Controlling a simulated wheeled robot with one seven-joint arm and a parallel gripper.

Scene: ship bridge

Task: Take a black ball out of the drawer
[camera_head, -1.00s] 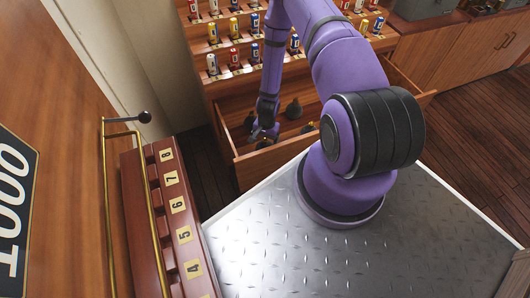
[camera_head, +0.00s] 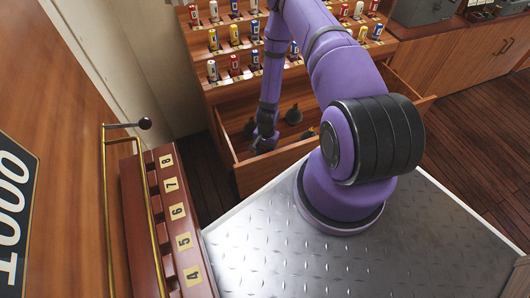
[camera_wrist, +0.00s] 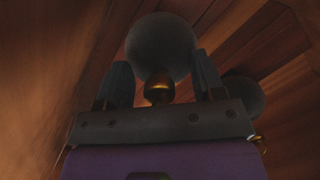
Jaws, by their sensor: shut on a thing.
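The open drawer (camera_head: 281,158) juts out below the shelves of small labelled cylinders. My gripper (camera_head: 262,145) is down at its left part, at the front. In the wrist view, my gripper (camera_wrist: 160,92) is shut on a dark ball (camera_wrist: 158,47), with its brass-coloured neck between the two fingers. A second dark ball (camera_wrist: 243,98) lies to the right, apart from the fingers. In the head view, black balls (camera_head: 294,114) show inside the drawer to the right of my gripper. The held ball is mostly hidden there.
Tiered shelves (camera_head: 233,55) with several labelled cylinders rise behind the drawer. A numbered lever panel (camera_head: 170,215) with a brass rail stands at the left. Wooden cabinets (camera_head: 440,55) run along the right. Dark plank floor is free at the right.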

